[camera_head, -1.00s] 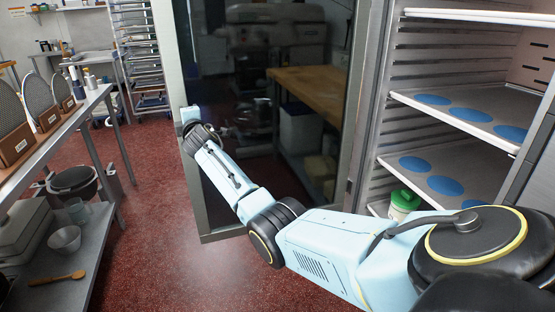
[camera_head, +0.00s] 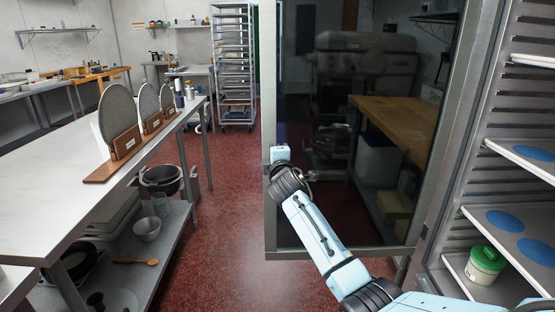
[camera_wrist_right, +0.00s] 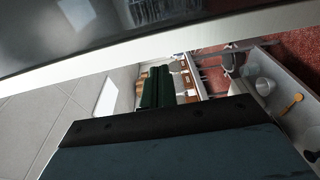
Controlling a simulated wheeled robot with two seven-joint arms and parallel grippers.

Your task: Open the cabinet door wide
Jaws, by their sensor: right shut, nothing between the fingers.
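The cabinet door (camera_head: 456,130) is a tall dark glass panel in a grey metal frame. It stands swung open, with its right side by the cabinet (camera_head: 474,185) and its free edge at left. The cabinet's lit inside shows shelves at the right. My right arm reaches up from the lower right across the door's front. My right gripper (camera_head: 280,155) is at the free edge's frame, shut and empty; whether it touches is unclear. In the right wrist view the door's pale frame (camera_wrist_right: 170,42) crosses the top close by. My left gripper is out of view.
A steel table (camera_head: 60,215) with round mesh screens on wooden stands (camera_head: 118,120) runs along the left, bowls on its lower shelf. Red floor (camera_head: 228,230) lies free between table and door. A tray rack (camera_head: 233,70) stands behind. A green-lidded tub (camera_head: 486,265) sits in the cabinet.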

